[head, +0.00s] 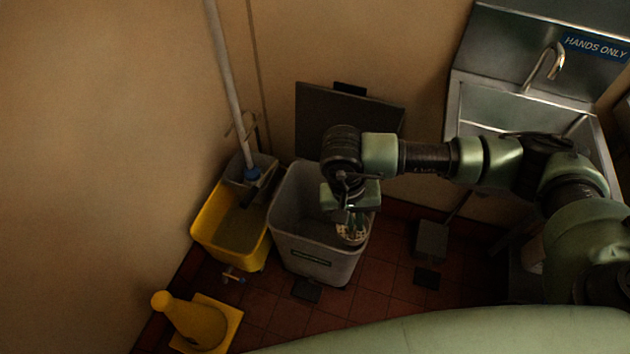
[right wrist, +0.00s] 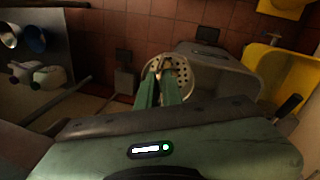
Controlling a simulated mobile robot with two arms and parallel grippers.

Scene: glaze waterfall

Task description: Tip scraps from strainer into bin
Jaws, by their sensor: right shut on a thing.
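The strainer (head: 352,233), a round pale basket with holes, is at my right gripper (head: 350,212), over the right part of the bin's opening. In the right wrist view the strainer (right wrist: 181,74) shows its perforated bowl, with my right gripper (right wrist: 160,72) shut on it. Some brownish bits show near the fingertips, but I cannot tell what they are. The grey bin (head: 312,268) stands on the floor with its lid raised behind it; the bin (right wrist: 225,68) also shows beside the strainer in the right wrist view. My left gripper is not in view.
A yellow mop bucket (head: 225,235) with a mop stands left of the bin. A yellow floor cone (head: 195,320) is at the front left. A steel sink (head: 530,105) is at the right, with a dark pedal-like object (head: 430,240) below. Red floor tiles are clear in front.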

